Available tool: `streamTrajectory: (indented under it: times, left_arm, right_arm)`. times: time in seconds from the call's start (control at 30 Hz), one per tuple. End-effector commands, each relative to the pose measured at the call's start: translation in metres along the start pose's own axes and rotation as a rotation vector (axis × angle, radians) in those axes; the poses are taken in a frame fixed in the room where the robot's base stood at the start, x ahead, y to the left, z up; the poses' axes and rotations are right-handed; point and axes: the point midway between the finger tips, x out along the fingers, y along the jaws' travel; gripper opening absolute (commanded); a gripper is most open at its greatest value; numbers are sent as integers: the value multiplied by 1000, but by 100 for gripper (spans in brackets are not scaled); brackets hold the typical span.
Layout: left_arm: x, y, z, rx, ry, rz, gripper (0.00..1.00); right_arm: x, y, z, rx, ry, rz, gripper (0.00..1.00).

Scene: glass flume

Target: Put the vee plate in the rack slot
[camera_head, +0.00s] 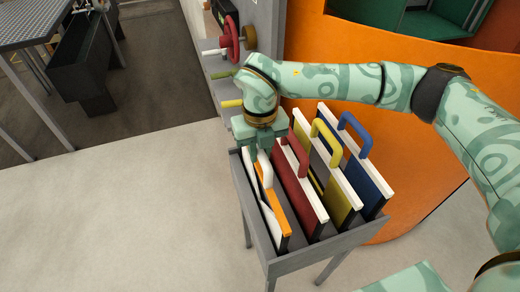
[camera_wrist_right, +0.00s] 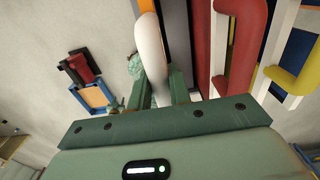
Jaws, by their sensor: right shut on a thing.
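The plate with the white handle (camera_head: 265,168), which I take to be the vee plate (camera_head: 277,212), stands at the left end of the grey rack (camera_head: 312,252). Its visible edge is orange, with white beside it. My right gripper (camera_head: 262,148) is above it, shut on the white handle. In the right wrist view the handle (camera_wrist_right: 150,45) shows between the fingers (camera_wrist_right: 160,88). The plate's lower part is hidden by the rack wall, so I cannot tell how deep it sits. My left gripper is not in view.
Red (camera_head: 296,185), yellow (camera_head: 340,195) and blue (camera_head: 368,180) handled plates stand in the rack to the right, close together. An orange curved wall (camera_head: 415,205) is behind the rack. A red handwheel (camera_head: 229,37) is at the back. The floor to the left is clear.

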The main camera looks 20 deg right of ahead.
Motion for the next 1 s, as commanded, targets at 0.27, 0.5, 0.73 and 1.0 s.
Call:
streamTrajectory:
  times: [0.27,0.5,0.73,1.0]
  left_arm:
    - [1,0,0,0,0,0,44]
    - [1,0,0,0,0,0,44]
    - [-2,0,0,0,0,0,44]
    - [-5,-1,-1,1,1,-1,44]
  right_arm:
    - [2,0,0,0,1,0,41]
    - [1,0,0,0,1,0,41]
    - [-24,0,1,-1,-3,1,41]
    - [-87,0,1,0,-4,0,41]
